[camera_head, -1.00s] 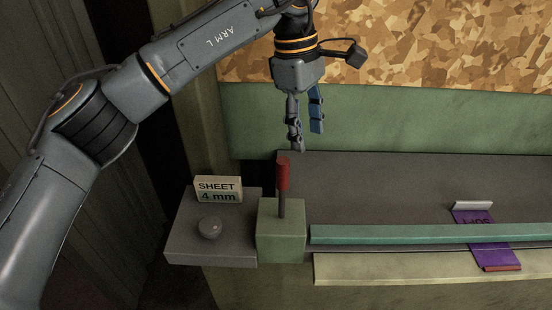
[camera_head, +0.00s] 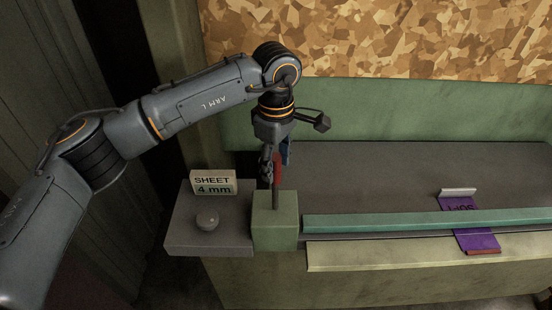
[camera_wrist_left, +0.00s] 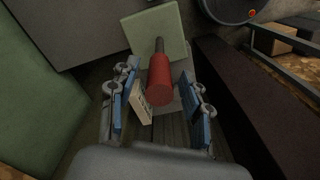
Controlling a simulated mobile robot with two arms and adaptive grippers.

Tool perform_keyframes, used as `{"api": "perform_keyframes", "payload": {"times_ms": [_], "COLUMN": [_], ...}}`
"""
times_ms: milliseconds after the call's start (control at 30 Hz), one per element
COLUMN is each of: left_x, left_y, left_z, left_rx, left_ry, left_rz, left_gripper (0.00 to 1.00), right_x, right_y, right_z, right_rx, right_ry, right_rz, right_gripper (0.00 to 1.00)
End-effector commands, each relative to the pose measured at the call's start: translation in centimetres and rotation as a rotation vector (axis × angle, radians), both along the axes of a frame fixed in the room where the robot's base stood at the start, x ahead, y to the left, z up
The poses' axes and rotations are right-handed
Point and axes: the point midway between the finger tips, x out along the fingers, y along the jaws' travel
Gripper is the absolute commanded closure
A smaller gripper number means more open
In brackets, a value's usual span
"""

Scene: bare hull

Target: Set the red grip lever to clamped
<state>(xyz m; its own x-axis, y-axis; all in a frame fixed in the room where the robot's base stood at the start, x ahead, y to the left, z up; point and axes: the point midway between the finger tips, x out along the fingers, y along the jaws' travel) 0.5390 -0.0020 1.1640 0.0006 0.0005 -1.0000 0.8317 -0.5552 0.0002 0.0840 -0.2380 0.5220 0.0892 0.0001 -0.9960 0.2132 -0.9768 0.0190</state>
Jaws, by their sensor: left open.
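The red grip lever (camera_head: 277,172) stands upright on a dark stem out of a green block at the left end of the bench. In the left wrist view the red grip (camera_wrist_left: 160,79) lies between the two blue-padded fingers, with a gap on both sides. My left gripper (camera_head: 275,168) is open and points down around the red grip from behind. In the head view its fingers and the grip overlap, so contact is hard to judge. My right gripper is not in view.
A sign reading "SHEET 4 mm" (camera_head: 213,183) and a round grey knob (camera_head: 207,220) are left of the green block (camera_head: 275,222). A teal bar (camera_head: 420,221) runs to the right. A purple strip (camera_head: 470,228) crosses under it.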

Motion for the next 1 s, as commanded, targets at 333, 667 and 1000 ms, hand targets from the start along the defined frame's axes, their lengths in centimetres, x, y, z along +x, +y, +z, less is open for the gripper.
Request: {"api": "perform_keyframes", "payload": {"times_ms": [333,667,1000], "left_x": [-0.01,-0.01,0.54], "left_y": [0.01,0.0,-0.01], "left_z": [-0.74,-0.7,-0.99], "left_rx": [0.0,0.0,0.0], "left_ry": [-0.001,0.0,-0.018], "left_rz": [0.0,0.0,0.001], "left_gripper": [0.52,1.0,1.0], "right_x": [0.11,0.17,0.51], "right_y": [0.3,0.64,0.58], "right_z": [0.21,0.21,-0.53], "right_rx": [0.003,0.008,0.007], "right_ry": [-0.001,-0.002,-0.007], "right_rz": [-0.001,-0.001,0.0], "right_gripper": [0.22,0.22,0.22]}}
